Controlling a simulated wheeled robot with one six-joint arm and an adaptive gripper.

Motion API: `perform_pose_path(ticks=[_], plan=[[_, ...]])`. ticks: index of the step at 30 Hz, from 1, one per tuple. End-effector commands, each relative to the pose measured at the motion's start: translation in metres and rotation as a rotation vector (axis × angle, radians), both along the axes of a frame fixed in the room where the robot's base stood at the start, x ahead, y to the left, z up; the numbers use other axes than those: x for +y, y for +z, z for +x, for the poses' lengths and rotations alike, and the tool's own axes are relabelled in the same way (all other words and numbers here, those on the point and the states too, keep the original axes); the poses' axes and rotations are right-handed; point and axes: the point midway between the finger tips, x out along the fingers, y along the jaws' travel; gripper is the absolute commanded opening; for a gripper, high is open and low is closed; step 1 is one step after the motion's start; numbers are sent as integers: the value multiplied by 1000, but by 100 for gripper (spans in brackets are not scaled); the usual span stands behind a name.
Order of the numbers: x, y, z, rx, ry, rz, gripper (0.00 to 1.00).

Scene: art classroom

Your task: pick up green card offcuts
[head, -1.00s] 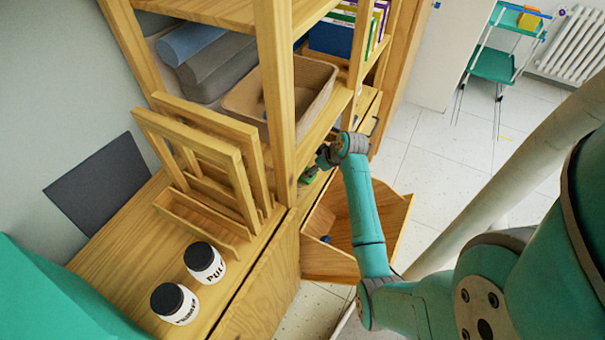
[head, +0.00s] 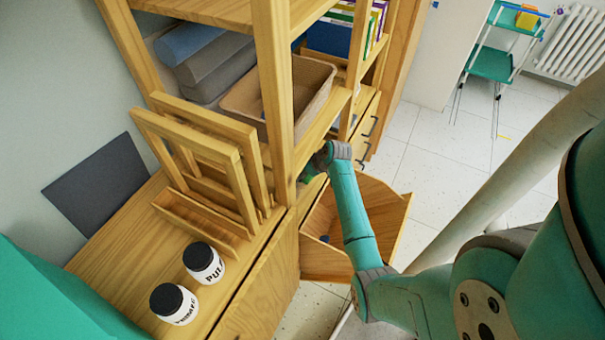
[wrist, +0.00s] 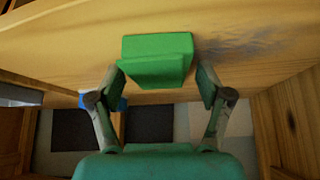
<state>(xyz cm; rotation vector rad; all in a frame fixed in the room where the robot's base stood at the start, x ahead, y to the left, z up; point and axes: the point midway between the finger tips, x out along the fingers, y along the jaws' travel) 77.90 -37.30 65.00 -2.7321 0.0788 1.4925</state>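The green card offcuts (wrist: 157,60) show in the wrist view as a bright green, folded or stacked block on a wooden shelf surface. My gripper (wrist: 160,82) is open, with one finger on each side of the block's near end. The fingers look empty, and I cannot tell whether either touches the green. In the head view my gripper (head: 314,168) reaches in behind a shelf post, and the offcuts are mostly hidden there.
A wooden shelf post (head: 275,100) stands close left of my gripper. A tan bin (head: 318,85) sits on the shelf above. Two jars (head: 203,262) stand at front left.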

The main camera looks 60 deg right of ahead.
Motion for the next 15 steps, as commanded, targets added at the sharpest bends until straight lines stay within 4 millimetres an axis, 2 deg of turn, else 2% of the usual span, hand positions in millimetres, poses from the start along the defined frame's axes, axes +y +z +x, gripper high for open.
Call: perform_pose_path(ticks=[1,4,15], plan=[[0,0,0,0,0,0,57],[0,0,0,0,0,0,33],[0,1,0,0,0,0,33]])
